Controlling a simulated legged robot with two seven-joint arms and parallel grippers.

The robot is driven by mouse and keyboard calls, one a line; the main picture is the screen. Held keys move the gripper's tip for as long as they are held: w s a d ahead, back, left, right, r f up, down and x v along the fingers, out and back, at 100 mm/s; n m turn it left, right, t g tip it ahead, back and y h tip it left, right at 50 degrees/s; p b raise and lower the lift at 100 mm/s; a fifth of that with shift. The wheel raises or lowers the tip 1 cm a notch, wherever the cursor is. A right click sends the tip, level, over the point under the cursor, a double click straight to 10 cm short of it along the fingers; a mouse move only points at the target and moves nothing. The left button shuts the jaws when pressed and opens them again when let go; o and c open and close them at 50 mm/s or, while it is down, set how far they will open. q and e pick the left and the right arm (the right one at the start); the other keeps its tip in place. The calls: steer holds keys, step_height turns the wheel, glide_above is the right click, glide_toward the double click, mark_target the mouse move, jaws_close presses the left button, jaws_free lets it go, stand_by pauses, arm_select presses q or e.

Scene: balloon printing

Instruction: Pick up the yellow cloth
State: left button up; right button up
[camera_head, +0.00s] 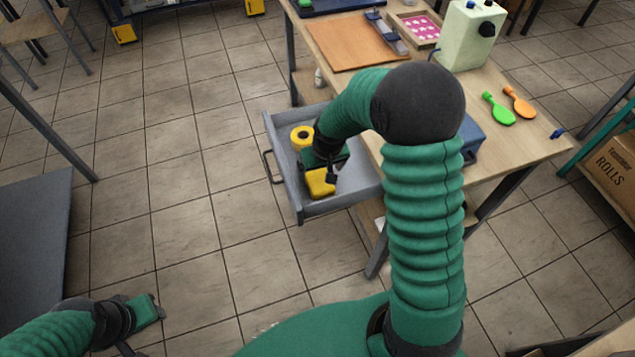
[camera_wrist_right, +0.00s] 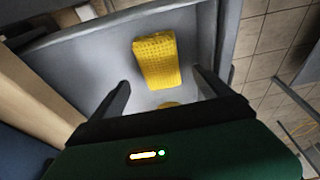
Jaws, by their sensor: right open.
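The yellow cloth (camera_head: 320,183) is a folded, waffle-textured pad lying in the open grey drawer (camera_head: 340,206). In the right wrist view the cloth (camera_wrist_right: 156,60) lies on the drawer floor, ahead of my right gripper's fingertips and between their lines. My right gripper (camera_head: 332,173) is in or just above the drawer beside the cloth. In the right wrist view this gripper (camera_wrist_right: 160,88) is open, with nothing held between its fingers. My left gripper (camera_head: 150,310) is low at the left, over the floor and far from the cloth; its jaws cannot be made out.
The drawer's walls surround the cloth. Floor left of the drawer is clear.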

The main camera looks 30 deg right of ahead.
mark_target(319, 178)
steer(key=x, duration=0.1)
steer(key=b+x, duration=0.1)
steer(key=x, duration=0.2)
steer(key=shift+s+a+f, duration=0.25)
steer(key=shift+f, duration=0.2)
steer(key=shift+w+d+f, duration=0.2)
steer(key=shift+d+f, duration=0.1)
steer(key=shift+a+r, duration=0.1)
steer(key=shift+a, duration=0.1)
steer(key=c, duration=0.9)
steer(key=shift+s+d, duration=0.1)
steer(key=c, duration=0.5)
steer(key=shift+r, duration=0.1)
steer(key=shift+c, duration=0.2)
